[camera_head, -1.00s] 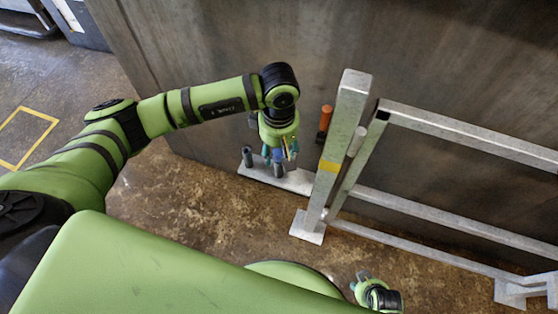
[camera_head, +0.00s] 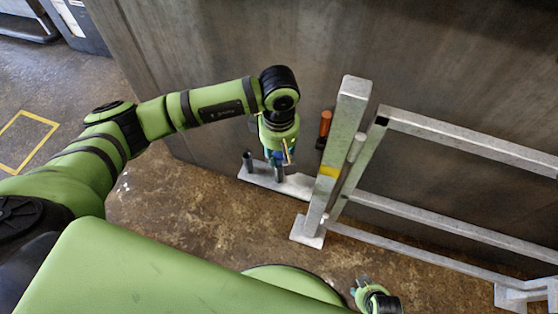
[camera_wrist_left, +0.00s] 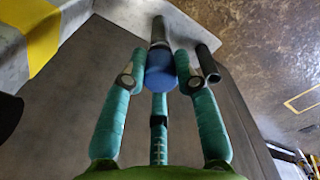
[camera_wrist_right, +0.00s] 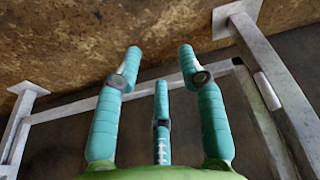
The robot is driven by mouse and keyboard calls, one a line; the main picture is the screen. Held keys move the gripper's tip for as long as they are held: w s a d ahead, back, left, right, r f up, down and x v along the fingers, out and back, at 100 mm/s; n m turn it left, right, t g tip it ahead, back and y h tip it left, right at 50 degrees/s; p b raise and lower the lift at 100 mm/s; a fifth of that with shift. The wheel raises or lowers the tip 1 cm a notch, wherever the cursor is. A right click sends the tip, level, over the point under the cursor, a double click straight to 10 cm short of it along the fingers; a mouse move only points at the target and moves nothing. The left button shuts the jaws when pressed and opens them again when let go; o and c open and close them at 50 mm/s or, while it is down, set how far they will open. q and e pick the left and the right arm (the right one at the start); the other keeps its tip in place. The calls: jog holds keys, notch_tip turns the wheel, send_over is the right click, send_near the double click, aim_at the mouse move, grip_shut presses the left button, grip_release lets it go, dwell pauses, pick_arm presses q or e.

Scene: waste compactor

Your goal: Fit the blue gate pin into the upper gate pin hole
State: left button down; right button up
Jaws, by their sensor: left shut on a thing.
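The blue gate pin (camera_wrist_left: 160,70) shows its blue head between the fingers of my left gripper (camera_wrist_left: 160,75) in the left wrist view. My left gripper is shut on this head; in the head view the gripper (camera_head: 279,155) is over the rack, left of the gate post. A grey shaft or tube continues beyond the head; I cannot tell how much is pin and how much is rack tube. The gate post (camera_head: 341,130) has a yellow band. I cannot make out the upper gate pin hole. My right gripper (camera_wrist_right: 160,70) is open and empty.
The rack's base plate (camera_head: 295,184) lies on the floor with an open dark tube (camera_head: 247,161). An orange-red piece (camera_head: 325,122) is behind the post. A light grey cylinder (camera_head: 357,146) is at the gate frame (camera_head: 470,138). A dark wall stands behind.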

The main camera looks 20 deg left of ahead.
pick_arm(q)
jog(key=shift+r+p, duration=0.7)
jog(key=shift+r, duration=0.75)
jog(key=shift+r+p, duration=0.9)
jog(key=shift+r, duration=0.6)
jog(key=shift+r+p, duration=0.4)
jog(key=shift+r, duration=0.35)
jog(key=shift+r+p, duration=0.55)
jog(key=shift+r, duration=0.5)
pick_arm(e)
jog(key=shift+w+d+f+t, duration=0.15)
jog(key=shift+w+d+t, duration=0.55)
jog(key=shift+t, duration=0.5)
jog(key=shift+s, duration=0.15)
